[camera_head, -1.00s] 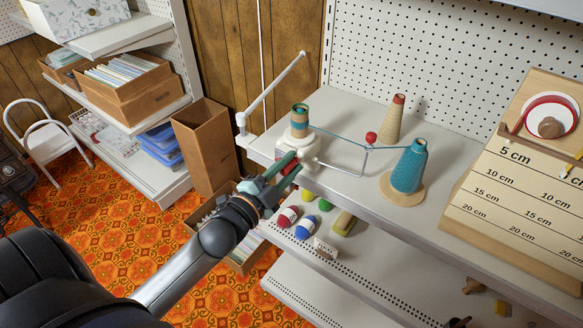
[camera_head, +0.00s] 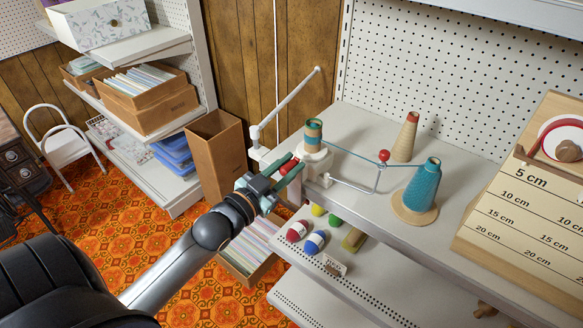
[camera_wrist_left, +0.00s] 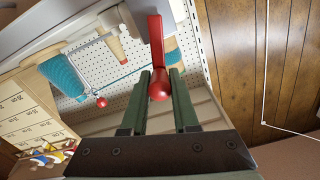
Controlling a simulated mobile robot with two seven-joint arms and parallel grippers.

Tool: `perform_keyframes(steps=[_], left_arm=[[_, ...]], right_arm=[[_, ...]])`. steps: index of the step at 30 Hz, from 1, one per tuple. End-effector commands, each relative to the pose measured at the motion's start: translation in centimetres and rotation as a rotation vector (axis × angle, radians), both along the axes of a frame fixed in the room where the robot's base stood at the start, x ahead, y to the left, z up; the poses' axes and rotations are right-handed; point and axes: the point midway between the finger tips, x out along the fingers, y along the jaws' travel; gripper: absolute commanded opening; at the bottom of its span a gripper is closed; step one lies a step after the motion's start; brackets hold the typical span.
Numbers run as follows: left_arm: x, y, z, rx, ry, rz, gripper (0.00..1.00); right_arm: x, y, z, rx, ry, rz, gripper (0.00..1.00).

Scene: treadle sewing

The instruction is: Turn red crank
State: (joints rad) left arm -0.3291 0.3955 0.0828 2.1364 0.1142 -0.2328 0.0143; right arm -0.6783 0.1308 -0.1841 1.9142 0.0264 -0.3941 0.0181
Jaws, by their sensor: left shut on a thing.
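The red crank (camera_head: 284,170) is on the near left side of the white yarn winder (camera_head: 315,166), which is at the left end of the shelf. In the left wrist view, the crank's red arm (camera_wrist_left: 156,42) runs up from its rounded knob. My left gripper (camera_head: 289,167) has its green fingers on either side of the red knob and is shut on it. In the left wrist view my left gripper (camera_wrist_left: 160,88) shows the knob between the fingertips. My right gripper is not in view.
A teal yarn cone (camera_head: 423,185) and a tan cone (camera_head: 406,137) stand right of the winder, with a thread running to it. A measuring board (camera_head: 520,205) is further right. Small yarn balls (camera_head: 314,241) lie on the lower shelf. A tall cardboard box (camera_head: 217,153) stands left.

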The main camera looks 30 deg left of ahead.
Motion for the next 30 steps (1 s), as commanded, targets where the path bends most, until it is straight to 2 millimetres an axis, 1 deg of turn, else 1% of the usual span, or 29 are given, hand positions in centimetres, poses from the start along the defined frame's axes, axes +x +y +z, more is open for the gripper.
perform_keyframes(steps=[16,17,21,23,30], left_arm=[[0.01,0.20,0.00,-0.026,0.003,0.000,0.00],[0.00,0.19,0.00,-0.026,0.003,0.000,0.29],[0.00,0.18,0.00,-0.025,0.003,0.000,0.45],[0.00,0.18,0.00,-0.025,0.003,0.000,0.50],[-0.04,0.17,0.00,-0.025,0.003,0.000,0.50]], right_arm=[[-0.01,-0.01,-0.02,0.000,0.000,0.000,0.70],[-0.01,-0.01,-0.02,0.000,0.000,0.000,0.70],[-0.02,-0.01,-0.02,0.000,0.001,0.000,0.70],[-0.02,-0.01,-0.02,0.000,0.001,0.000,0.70],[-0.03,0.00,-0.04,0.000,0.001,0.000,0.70]])
